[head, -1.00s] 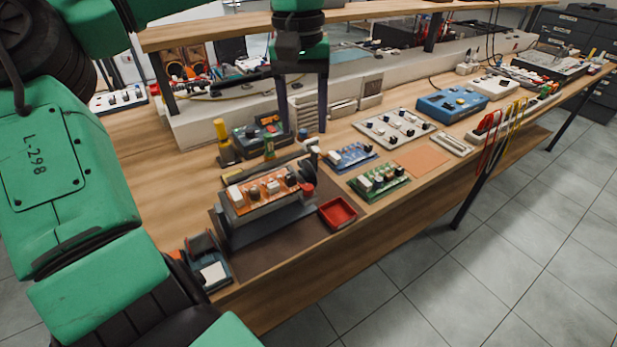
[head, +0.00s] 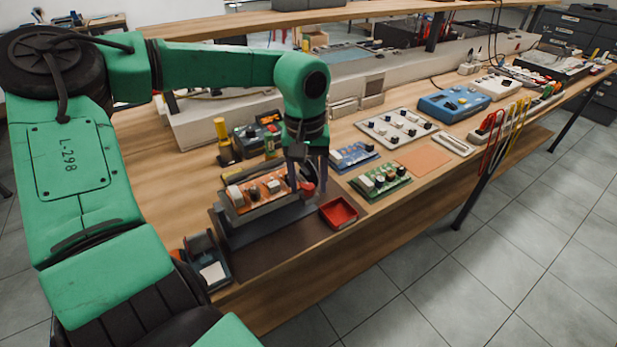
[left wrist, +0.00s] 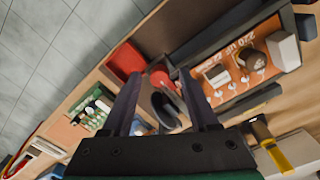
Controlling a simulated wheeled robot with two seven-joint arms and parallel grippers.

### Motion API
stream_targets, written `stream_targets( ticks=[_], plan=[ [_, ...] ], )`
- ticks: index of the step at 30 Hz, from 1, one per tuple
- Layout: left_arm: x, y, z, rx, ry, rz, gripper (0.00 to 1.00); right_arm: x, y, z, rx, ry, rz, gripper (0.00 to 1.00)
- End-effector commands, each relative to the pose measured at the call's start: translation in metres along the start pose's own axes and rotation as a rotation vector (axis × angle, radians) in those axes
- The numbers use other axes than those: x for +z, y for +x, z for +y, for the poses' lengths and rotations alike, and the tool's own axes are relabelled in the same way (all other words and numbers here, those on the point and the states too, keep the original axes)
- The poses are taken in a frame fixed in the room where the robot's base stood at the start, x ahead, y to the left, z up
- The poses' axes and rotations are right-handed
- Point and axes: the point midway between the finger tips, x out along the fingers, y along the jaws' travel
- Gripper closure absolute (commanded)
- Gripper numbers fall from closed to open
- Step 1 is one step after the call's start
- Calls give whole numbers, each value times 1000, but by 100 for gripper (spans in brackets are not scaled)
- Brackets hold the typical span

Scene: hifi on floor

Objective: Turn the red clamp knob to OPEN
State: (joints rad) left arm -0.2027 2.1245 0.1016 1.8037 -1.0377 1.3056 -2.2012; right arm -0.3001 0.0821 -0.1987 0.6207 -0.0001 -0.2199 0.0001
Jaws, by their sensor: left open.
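The red clamp knob (head: 308,188) is on the right end of a dark grey clamp fixture (head: 265,222) that holds an orange circuit board (head: 262,188). My left gripper (head: 308,184) points down over the knob end of the fixture. It is open; in the left wrist view its fingertips (left wrist: 159,74) appear on either side of the knob. I cannot tell whether they touch it. No OPEN marking is readable. My right gripper is out of view.
A red tray (head: 338,212) stands right of the fixture. Green (head: 381,181) and blue (head: 353,156) circuit boards lie farther right. A shelf (head: 400,8) runs above the bench back. The brown mat (head: 268,255) has bare room in front.

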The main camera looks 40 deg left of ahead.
Motion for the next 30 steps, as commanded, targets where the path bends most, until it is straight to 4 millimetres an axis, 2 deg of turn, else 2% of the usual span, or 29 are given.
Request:
stream_targets(
  ticks=[1, 5, 6, 19, 30],
  plan=[
    [0, 0, 0, 0, 0, 0, 44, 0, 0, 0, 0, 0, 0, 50],
    [0, 0, 0, 0, 0, 0, 93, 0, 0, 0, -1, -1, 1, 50],
    [0, 0, 0, 0, 0, 0, 100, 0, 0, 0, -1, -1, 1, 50],
    [0, 0, 0, 1, -55, 4, 100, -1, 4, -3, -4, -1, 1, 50],
    [-1, 0, 0, 2, -311, 15, 100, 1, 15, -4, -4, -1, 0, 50]
  ],
)
